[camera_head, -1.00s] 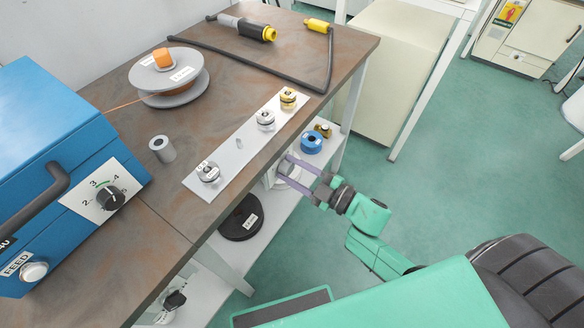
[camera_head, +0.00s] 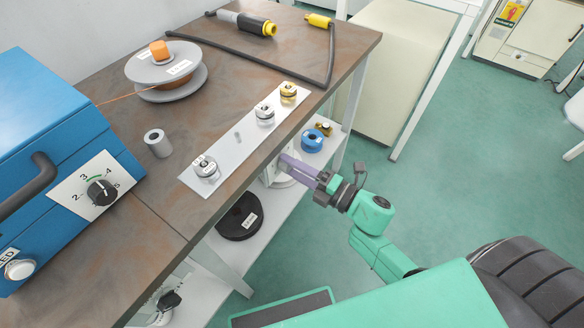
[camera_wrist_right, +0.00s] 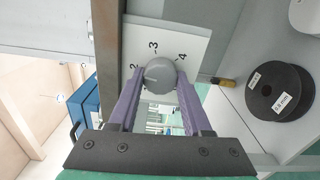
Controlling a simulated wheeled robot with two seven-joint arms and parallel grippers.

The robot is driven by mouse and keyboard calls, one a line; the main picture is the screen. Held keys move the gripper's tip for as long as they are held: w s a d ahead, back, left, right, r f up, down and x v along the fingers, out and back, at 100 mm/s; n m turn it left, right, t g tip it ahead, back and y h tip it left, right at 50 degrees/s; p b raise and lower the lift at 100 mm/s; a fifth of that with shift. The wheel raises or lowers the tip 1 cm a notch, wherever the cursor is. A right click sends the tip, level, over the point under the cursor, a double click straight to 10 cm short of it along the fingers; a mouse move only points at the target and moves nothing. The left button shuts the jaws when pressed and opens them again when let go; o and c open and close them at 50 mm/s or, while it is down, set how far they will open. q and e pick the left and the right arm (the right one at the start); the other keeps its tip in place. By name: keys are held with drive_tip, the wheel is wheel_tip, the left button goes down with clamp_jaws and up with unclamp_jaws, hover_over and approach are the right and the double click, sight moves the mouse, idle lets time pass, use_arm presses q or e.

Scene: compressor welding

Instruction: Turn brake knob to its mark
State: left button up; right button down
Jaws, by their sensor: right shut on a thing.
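The brake knob (camera_wrist_right: 165,76) is a grey round knob on a white dial plate (camera_wrist_right: 183,38) with the figures 2, 3 and 4, seen in the right wrist view. My right gripper (camera_wrist_right: 160,88) has its two purple fingers shut on the knob, one on each side. The knob's pointer and the target mark cannot be made out. In the head view my right gripper (camera_head: 284,163) reaches in under the bench's front edge, and the knob is hidden there. My left gripper is not in view.
The bench top (camera_head: 130,218) overhangs the lower shelf (camera_head: 275,203), where a black spool (camera_head: 238,222) and a blue spool (camera_head: 312,141) lie. A blue feeder box (camera_head: 60,130) with its own dial (camera_head: 101,191) stands at the left.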

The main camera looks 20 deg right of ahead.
drive_tip(key=shift+f+n, duration=0.15)
drive_tip(key=shift+n, duration=0.35)
drive_tip(key=shift+c, duration=1.7)
unclamp_jaws()
drive_tip(key=b+v, duration=0.1)
drive_tip(key=v, duration=1.3)
drive_tip(key=shift+s, duration=0.3)
drive_tip(key=shift+d, duration=0.15)
